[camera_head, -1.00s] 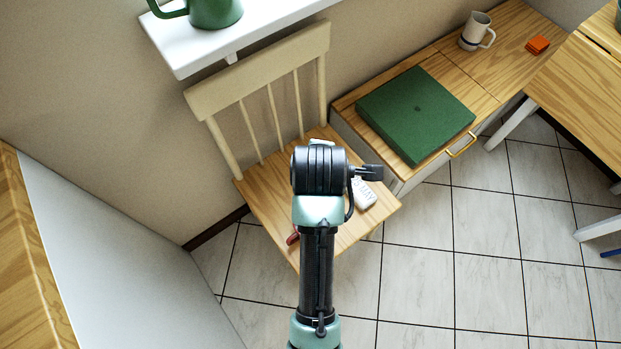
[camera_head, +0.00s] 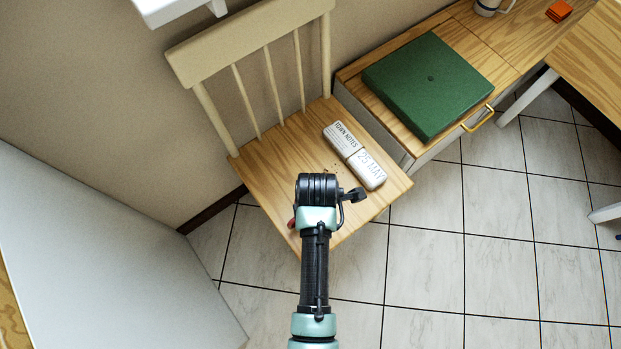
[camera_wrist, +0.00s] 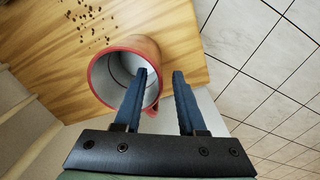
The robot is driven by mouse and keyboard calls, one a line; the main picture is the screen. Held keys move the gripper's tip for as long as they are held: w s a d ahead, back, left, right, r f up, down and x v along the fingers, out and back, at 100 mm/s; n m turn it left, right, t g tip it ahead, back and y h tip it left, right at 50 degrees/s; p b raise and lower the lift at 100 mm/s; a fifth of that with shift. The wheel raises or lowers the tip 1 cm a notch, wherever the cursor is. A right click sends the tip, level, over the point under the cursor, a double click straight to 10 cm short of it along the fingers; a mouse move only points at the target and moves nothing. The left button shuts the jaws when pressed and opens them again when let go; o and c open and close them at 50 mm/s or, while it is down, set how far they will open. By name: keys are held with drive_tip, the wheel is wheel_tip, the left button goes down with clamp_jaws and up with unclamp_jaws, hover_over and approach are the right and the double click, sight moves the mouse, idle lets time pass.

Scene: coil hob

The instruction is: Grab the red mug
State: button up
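The red mug (camera_wrist: 115,70) is in the wrist view, on the wooden chair seat, with its pale, open mouth toward the camera. Its red handle shows in part at the lower right, between the fingers. My gripper (camera_wrist: 159,72) is open. Its left finger overlaps the mug's mouth and its right finger is to the right of the mug. I cannot tell whether either finger touches it. In the head view only a red sliver of the mug (camera_head: 291,224) shows at the left of my arm, which hides the rest and the gripper.
The chair (camera_head: 270,150) also holds a rounded case (camera_head: 354,155) with print on it and scattered brown crumbs (camera_wrist: 88,14). A green box (camera_head: 430,85) lies on a low wooden cabinet (camera_head: 480,50) to the right. Another mug (camera_head: 488,5) and an orange block (camera_head: 559,11) are behind. Tiled floor is clear.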

wheel_tip(320, 180, down, 4)
drive_tip(key=shift+w+b, duration=0.15)
drive_tip(key=shift+b, duration=0.6)
clamp_jaws()
idle(0.8)
